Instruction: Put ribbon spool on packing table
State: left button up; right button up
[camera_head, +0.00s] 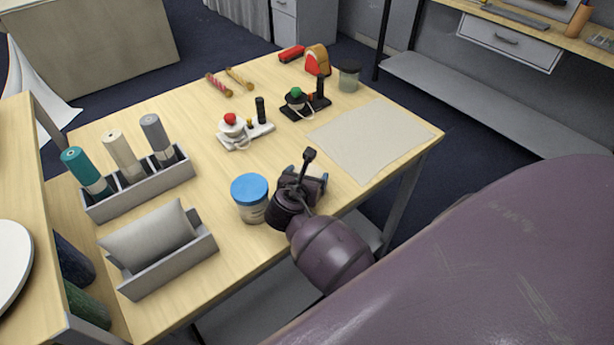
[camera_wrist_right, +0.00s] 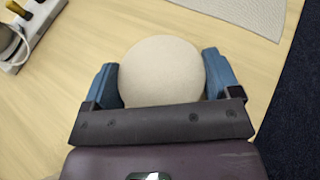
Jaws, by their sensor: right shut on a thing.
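My right gripper (camera_head: 306,176) is low over the front edge of the wooden table (camera_head: 245,150), right of the blue-lidded jar. In the right wrist view its two blue fingers (camera_wrist_right: 162,78) are on either side of a round, plain cream thing, which I take to be the ribbon spool (camera_wrist_right: 162,68). The gripper is shut on it. The head view mostly hides the held thing behind the gripper. I cannot tell whether it touches the tabletop. My left gripper is not in view.
The blue-lidded jar (camera_head: 250,190) stands close left of the gripper. A pale mat (camera_head: 373,138) lies to the right. Grey racks with rolls (camera_head: 140,188) and a cushion (camera_head: 160,262) stand left. Two small devices (camera_head: 243,132) (camera_head: 304,103) stand behind. Bare wood lies between.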

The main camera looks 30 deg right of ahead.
jog(key=shift+f, duration=0.1)
jog(key=o, duration=0.6)
jog(key=shift+o, duration=0.2)
jog(key=shift+s+a+r, duration=0.15)
jog(key=shift+a+r, duration=0.1)
jog(key=s+a, duration=0.2)
jog(key=a, duration=0.1)
jog(key=s+a, duration=0.5)
jog(key=a, duration=0.2)
jog(key=shift+s+r, duration=0.15)
jog(key=shift+s, duration=0.25)
jog(key=shift+d, duration=0.1)
